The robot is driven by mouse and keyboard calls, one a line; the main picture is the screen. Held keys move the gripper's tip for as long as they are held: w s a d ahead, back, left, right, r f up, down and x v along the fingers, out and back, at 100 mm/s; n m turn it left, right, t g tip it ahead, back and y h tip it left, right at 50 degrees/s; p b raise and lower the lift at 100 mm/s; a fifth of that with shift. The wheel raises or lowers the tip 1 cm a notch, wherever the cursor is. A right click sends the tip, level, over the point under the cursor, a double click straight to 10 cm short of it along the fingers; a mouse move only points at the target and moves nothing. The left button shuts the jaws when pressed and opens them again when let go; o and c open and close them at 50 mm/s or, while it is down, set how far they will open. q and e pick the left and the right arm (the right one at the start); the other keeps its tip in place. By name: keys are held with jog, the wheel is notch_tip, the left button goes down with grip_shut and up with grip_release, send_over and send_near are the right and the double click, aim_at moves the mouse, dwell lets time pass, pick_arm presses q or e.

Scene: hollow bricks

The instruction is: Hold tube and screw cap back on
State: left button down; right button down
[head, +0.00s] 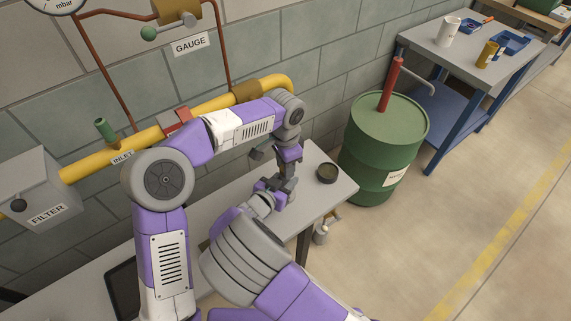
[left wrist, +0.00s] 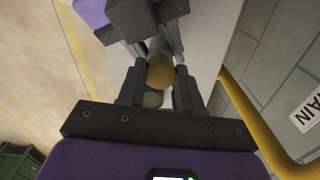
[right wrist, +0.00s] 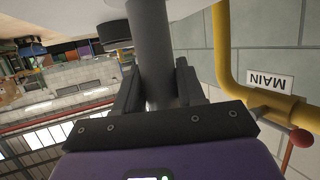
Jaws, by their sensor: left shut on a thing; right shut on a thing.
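The grey tube (right wrist: 148,40) stands between the fingers of my right gripper (right wrist: 158,90), which is shut on it. My left gripper (left wrist: 159,82) comes from above, its fingers on both sides of a round tan piece, which I take for the cap (left wrist: 160,70). It is shut on this piece. In the head view my left gripper (head: 287,152) is right above my right gripper (head: 272,187), over the table's far end. The grippers hide most of the tube and cap there. I cannot tell whether the cap touches the tube's rim.
A round black dish (head: 327,173) stands on the grey table (head: 335,192), right of the grippers. A yellow pipe (head: 90,166) runs along the wall behind. A green drum (head: 383,150) stands past the table's end, and a blue workbench (head: 470,45) farther right.

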pick_arm(q)
jog(key=m, duration=0.5)
jog(key=shift+m, duration=0.4)
jog(key=m, duration=0.3)
jog(key=shift+m, duration=0.3)
jog(key=m, duration=0.3)
jog(key=shift+m, duration=0.4)
jog(key=m, duration=0.3)
jog(key=shift+m, duration=0.4)
jog(key=m, duration=0.5)
jog(key=shift+m, duration=0.4)
jog(key=m, duration=0.4)
jog(key=shift+f+m, duration=0.1)
jog(key=shift+m, duration=0.2)
jog(key=c, duration=0.7)
grip_release()
